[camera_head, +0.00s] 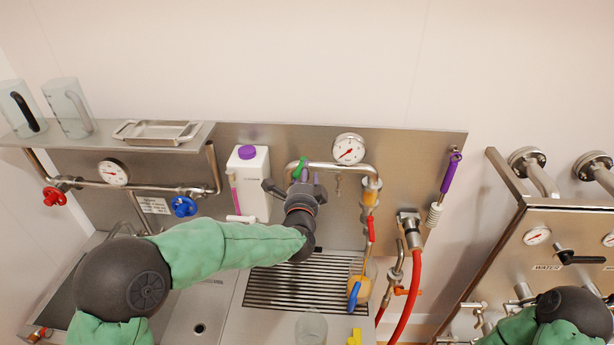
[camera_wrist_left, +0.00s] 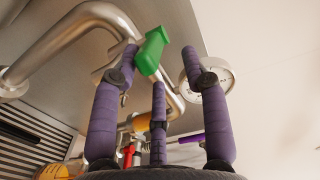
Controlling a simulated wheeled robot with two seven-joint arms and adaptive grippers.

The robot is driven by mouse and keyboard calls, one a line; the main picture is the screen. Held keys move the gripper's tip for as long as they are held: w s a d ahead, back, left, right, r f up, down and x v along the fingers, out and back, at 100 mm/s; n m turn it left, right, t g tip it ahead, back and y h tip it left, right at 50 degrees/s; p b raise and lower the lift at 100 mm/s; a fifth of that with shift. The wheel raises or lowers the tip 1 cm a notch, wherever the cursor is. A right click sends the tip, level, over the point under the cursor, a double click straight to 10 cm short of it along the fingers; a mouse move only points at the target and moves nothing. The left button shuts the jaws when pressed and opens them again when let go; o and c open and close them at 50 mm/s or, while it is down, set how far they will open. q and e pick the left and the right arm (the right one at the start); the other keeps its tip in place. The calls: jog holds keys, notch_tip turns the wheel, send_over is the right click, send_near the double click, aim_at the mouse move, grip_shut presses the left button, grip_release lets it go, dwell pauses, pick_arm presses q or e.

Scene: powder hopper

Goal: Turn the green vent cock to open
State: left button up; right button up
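My right gripper is outside the view; only part of the right arm shows at lower right.
A white bottle with a purple cap (camera_head: 248,180) stands just left of the gripper. A pressure gauge (camera_head: 348,149) and an amber sight glass with a red lever (camera_head: 371,228) are to the right. A drain grate (camera_head: 310,284) lies below. Blue (camera_head: 183,206) and red valves are farther left.

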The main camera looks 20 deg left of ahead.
pick_arm(q)
jog(key=shift+a+r, duration=0.2)
jog(key=shift+r, duration=0.35)
jog(key=p+v, duration=0.2)
jog(key=v, duration=0.7)
jog(key=shift+f, duration=0.45)
jog(key=shift+s+d, duration=0.15)
jog(key=shift+s, duration=0.05)
jog(key=shift+w, duration=0.1)
